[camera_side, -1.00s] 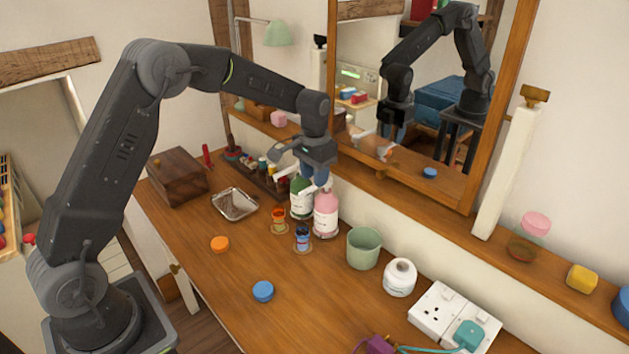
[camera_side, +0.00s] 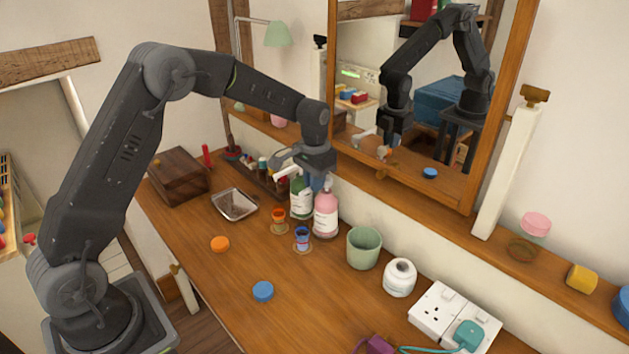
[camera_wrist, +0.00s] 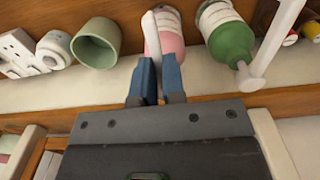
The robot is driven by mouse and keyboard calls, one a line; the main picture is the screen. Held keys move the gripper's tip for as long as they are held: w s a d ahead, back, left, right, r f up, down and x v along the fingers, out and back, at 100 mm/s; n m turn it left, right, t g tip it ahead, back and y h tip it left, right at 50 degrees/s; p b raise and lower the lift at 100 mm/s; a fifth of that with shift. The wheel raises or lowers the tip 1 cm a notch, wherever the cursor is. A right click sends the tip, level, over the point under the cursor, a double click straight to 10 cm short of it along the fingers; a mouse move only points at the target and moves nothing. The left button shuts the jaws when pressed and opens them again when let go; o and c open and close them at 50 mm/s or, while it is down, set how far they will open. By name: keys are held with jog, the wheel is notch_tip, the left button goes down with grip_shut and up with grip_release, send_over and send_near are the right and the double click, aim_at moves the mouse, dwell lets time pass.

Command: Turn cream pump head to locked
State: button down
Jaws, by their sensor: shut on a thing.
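A pink pump bottle (camera_side: 326,217) with a white label stands upright on the wooden dresser. A green pump bottle (camera_side: 301,203) stands just behind it to the left. I cannot tell from the labels which holds cream. My gripper (camera_side: 318,185) is over the pink bottle's top, with its blue fingers closed at the white pump head, which they mostly hide. In the wrist view, the fingers (camera_wrist: 159,78) reach the pink bottle (camera_wrist: 172,42), and a white pump part (camera_wrist: 152,40) shows at the left finger. The green bottle (camera_wrist: 232,42) and its long white spout (camera_wrist: 272,45) are apart on the right.
A green cup (camera_side: 364,248), a white jar (camera_side: 400,277) and a socket block (camera_side: 437,308) stand to the right. Small egg-timer-like items (camera_side: 302,238) stand in front. A metal tray (camera_side: 235,204) lies left. The mirror (camera_side: 405,90) is close behind.

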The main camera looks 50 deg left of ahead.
jog(key=shift+d+n, duration=0.1)
jog(key=shift+n, duration=0.2)
jog(key=shift+w+d+n, duration=0.65)
jog(key=shift+w+n, duration=0.05)
jog(key=shift+n, duration=2.15)
jog(key=shift+w+d+n, duration=0.7)
jog(key=shift+n, duration=2.2)
jog(key=shift+w+d+n, duration=0.65)
jog(key=shift+w+n, duration=0.05)
jog(key=shift+n, duration=2.15)
jog(key=c, duration=1.2)
grip_release()
notch_tip(320, 180, up, 14)
